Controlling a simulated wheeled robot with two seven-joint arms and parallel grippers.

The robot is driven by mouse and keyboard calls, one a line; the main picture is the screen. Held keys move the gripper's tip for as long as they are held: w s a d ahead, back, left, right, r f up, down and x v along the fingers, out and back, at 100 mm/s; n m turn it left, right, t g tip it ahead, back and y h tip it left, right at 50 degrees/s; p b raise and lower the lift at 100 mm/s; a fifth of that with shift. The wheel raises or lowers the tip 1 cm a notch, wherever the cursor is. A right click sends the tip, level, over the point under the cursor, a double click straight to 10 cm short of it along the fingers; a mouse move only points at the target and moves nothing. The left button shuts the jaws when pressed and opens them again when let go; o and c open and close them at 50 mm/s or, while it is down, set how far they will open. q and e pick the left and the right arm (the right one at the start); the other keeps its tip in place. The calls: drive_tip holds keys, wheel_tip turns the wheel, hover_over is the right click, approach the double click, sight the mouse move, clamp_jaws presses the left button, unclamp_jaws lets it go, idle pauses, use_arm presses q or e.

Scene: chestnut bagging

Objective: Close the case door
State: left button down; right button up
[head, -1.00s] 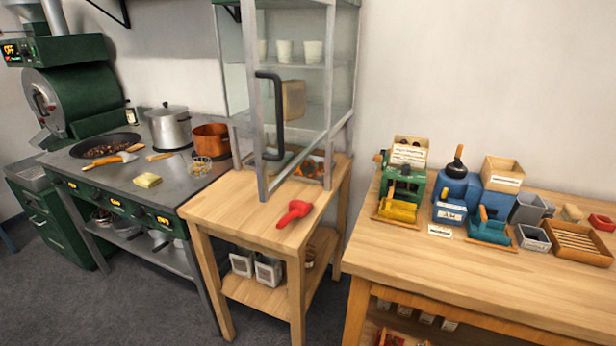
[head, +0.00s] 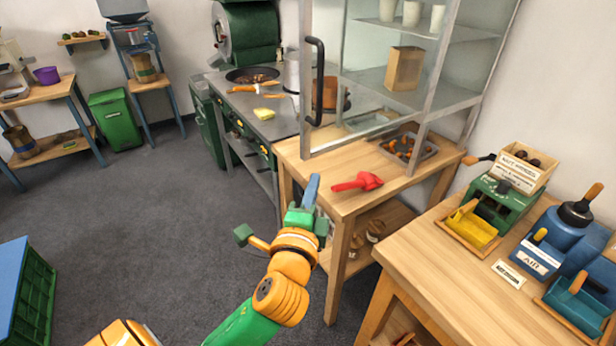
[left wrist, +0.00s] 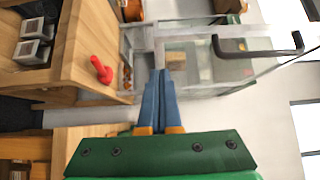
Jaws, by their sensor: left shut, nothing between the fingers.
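The glass case (head: 435,75) stands on the wooden table at the back. Its metal-framed glass door (head: 305,120) stands open, swung out toward the front, with a black bar handle (head: 317,80) on its free edge. The handle also shows in the left wrist view (left wrist: 258,47). My left gripper (head: 311,188) has its blue fingers shut and empty, in front of the table edge and below the door's free edge. In the left wrist view the fingers (left wrist: 158,95) point toward the case, apart from the handle. My right gripper is in neither view.
A red scoop (head: 358,182) lies on the case table (head: 345,200). A tray of chestnuts (head: 408,146) and a paper bag (head: 404,68) are in the case. A worktable with machines (head: 450,270) is at right, a stove (head: 265,125) behind.

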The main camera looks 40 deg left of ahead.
sight(314, 153)
use_arm(q)
drive_tip(key=w+a, duration=0.1)
drive_tip(key=w+a+p, duration=0.1)
drive_tip(key=w, duration=0.1)
drive_tip(key=w+a+p, duration=0.1)
drive_tip(key=shift+w+a+r, duration=0.2)
drive_tip(key=shift+a+r, duration=0.15)
drive_tip(key=shift+a, duration=0.05)
drive_tip(key=shift+a+f, duration=0.1)
drive_tip(key=shift+a, duration=0.25)
drive_tip(key=shift+w+d, duration=0.2)
drive_tip(key=shift+d, duration=0.05)
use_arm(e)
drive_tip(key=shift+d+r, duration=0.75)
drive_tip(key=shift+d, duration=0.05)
